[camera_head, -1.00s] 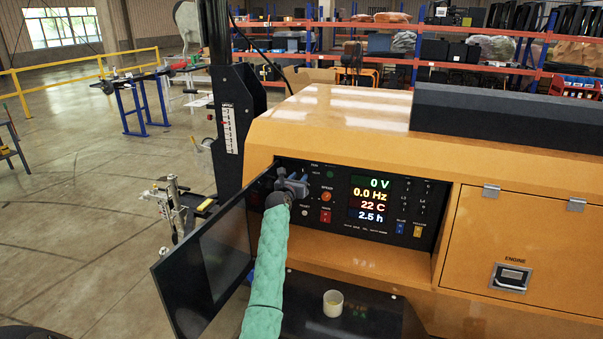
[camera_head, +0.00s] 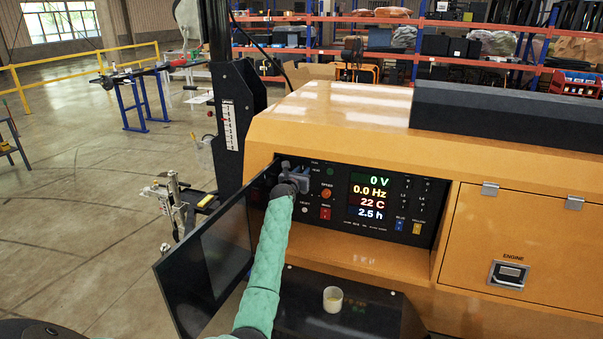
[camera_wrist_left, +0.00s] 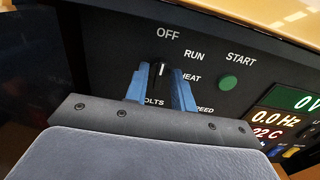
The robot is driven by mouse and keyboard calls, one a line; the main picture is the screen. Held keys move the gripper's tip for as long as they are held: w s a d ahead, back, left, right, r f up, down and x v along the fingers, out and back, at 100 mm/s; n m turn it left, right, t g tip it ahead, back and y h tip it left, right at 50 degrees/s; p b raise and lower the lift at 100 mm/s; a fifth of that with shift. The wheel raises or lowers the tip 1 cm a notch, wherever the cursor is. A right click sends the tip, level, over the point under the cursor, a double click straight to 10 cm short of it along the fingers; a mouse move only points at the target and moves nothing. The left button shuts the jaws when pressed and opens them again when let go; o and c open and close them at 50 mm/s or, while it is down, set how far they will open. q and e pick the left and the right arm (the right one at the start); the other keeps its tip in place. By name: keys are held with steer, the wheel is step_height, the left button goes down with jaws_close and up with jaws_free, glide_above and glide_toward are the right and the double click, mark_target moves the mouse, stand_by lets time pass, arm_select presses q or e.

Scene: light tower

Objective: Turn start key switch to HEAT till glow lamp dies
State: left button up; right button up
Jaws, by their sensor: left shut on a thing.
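The start key switch (camera_wrist_left: 158,75) is a black knob with a white line, on the dark panel in the left wrist view. Its line points up, roughly toward the OFF label; RUN, HEAT and START labels lie to its right. My left gripper (camera_wrist_left: 162,88) is shut on this knob, with a blue finger on either side. In the head view the left gripper (camera_head: 290,178) is at the panel's upper left and hides the switch. I cannot tell which panel light is the glow lamp. My right gripper is not in view.
A green button (camera_wrist_left: 228,83) sits right of the switch. Lit displays (camera_head: 370,195) read 0 V, 0.0 Hz, 22 C and 2.5 h. An open dark door (camera_head: 208,262) stands close left of my arm.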

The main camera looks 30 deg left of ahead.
arm_select(q)
steer(key=shift+m+b, duration=0.3)
steer(key=shift+m, duration=0.7)
steer(key=m, duration=0.2)
steer(key=shift+m+b, duration=0.3)
steer(key=shift+m, duration=0.1)
steer(key=shift+d+f+m+b, duration=0.15)
steer(key=shift+m+b, duration=0.95)
steer(key=shift+m, duration=2.2)
steer(key=shift+d+f+m+b, duration=0.1)
steer(key=shift+m+b, duration=1)
steer(key=shift+m, duration=2.2)
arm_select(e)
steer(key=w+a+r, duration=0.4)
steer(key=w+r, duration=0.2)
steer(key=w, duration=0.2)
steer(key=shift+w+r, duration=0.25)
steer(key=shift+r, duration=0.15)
arm_select(q)
steer(key=o, duration=0.6)
steer(key=shift+o, duration=0.2)
